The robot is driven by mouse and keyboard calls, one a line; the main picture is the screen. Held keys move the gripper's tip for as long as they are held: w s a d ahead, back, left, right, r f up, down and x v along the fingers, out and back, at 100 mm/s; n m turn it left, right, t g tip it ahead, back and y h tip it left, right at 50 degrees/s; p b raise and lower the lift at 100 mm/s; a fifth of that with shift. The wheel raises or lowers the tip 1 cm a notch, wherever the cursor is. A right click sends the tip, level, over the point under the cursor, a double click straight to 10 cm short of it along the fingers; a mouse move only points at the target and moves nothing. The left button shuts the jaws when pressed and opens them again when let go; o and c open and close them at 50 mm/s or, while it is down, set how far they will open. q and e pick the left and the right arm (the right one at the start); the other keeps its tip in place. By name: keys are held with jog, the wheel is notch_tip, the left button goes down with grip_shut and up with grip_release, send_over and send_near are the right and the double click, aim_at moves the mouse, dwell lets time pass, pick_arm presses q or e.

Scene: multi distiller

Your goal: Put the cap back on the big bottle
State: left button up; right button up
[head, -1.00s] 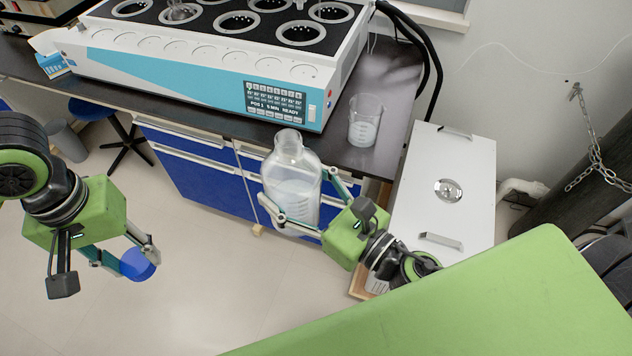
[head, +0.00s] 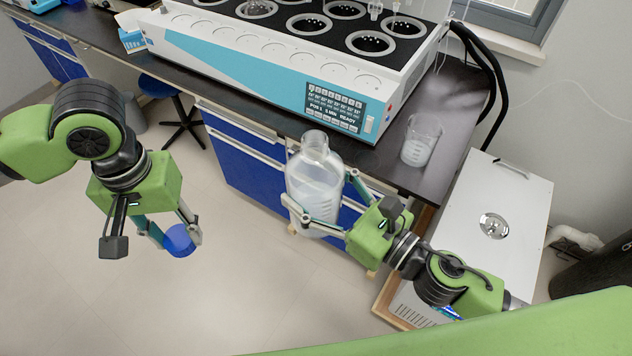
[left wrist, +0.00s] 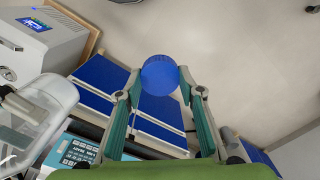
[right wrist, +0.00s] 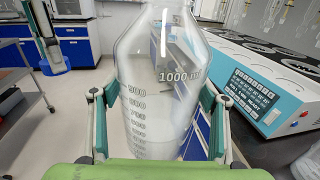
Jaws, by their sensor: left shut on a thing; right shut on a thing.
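The big clear bottle (head: 315,175) is upright, open at the neck, with pale contents in its lower part. My right gripper (head: 318,212) is shut around its body and holds it in the air in front of the bench. The bottle fills the middle of the right wrist view (right wrist: 160,90), its graduation marks showing. My left gripper (head: 176,236) is shut on the blue cap (head: 180,241), left of the bottle and lower in the head view, apart from it. In the left wrist view the cap (left wrist: 160,74) sits between the fingertips, and part of the bottle (left wrist: 40,115) shows at the left.
The dark bench (head: 455,100) carries the white and blue distiller (head: 250,75) and a beaker (head: 420,142) near its right end. Blue drawers (head: 240,165) are below. A white metal box (head: 490,210) stands at the right. Open floor lies below both grippers.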

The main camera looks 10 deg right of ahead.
aim_at(316, 140)
pick_arm(q)
jog(key=w+d+r, duration=0.7)
jog(key=d+r, duration=0.3)
jog(key=d, duration=0.1)
jog(key=shift+w+n, duration=0.2)
jog(key=shift+n, duration=0.1)
jog(key=shift+o, duration=0.2)
jog(key=d+r, duration=0.6)
jog(key=d, duration=0.1)
jog(key=shift+w+r, duration=0.2)
jog(key=shift+r, duration=0.15)
jog(key=shift+n, duration=0.4)
jog(key=d+r, duration=0.1)
jog(key=d, duration=0.1)
jog(key=s+d+r, duration=0.1)
jog(key=d+r, duration=0.3)
jog(key=shift+s+r, duration=0.1)
jog(key=shift+s, duration=0.25)
jog(key=shift+f, duration=2)
jog(key=shift+s, duration=0.15)
